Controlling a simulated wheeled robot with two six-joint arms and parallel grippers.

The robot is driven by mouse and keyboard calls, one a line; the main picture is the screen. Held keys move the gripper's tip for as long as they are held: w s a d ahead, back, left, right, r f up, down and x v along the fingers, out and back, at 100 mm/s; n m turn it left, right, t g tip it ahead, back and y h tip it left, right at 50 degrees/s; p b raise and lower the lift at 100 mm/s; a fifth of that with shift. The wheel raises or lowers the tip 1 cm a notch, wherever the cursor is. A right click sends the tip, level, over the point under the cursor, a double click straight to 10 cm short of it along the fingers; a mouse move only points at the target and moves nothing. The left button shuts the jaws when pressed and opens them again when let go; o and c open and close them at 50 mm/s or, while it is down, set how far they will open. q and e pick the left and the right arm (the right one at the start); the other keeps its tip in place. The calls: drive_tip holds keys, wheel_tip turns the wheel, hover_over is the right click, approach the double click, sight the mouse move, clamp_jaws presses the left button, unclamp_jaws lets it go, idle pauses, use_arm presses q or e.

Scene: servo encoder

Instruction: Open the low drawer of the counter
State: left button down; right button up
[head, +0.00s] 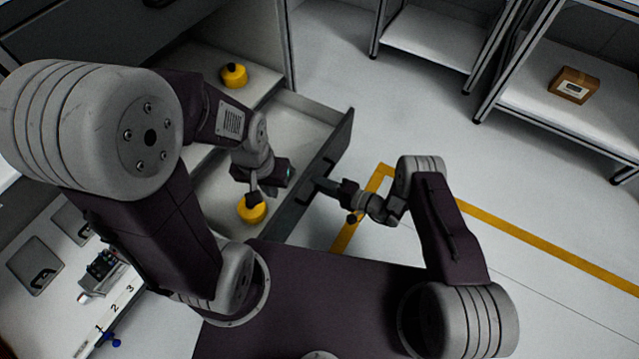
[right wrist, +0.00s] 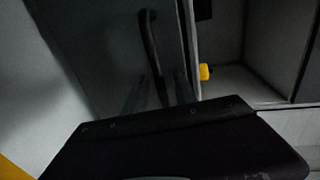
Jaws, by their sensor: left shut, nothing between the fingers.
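The low drawer (head: 312,165) of the counter stands pulled out in the head view, its dark front panel facing right. A dark bar handle (right wrist: 149,45) on that front shows in the right wrist view. My right gripper (head: 320,184) is at the outer side of the front; in the right wrist view its two fingers (right wrist: 160,94) are apart, with the handle's lower end between them. Contact with the handle cannot be told. My left gripper (head: 254,202) is shut and empty over the drawer, beside a yellow round object (head: 252,212).
Another yellow object (head: 234,75) sits on a ledge further back. A numbered board (head: 108,315) with small parts lies at the lower left. A shelf with a brown box (head: 573,86) stands at the right. The floor right of the drawer is open, with yellow lines.

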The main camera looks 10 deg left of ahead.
drive_tip(key=p+v, duration=0.4)
drive_tip(key=v, duration=0.4)
drive_tip(key=shift+d, duration=0.3)
drive_tip(key=shift+s, duration=0.1)
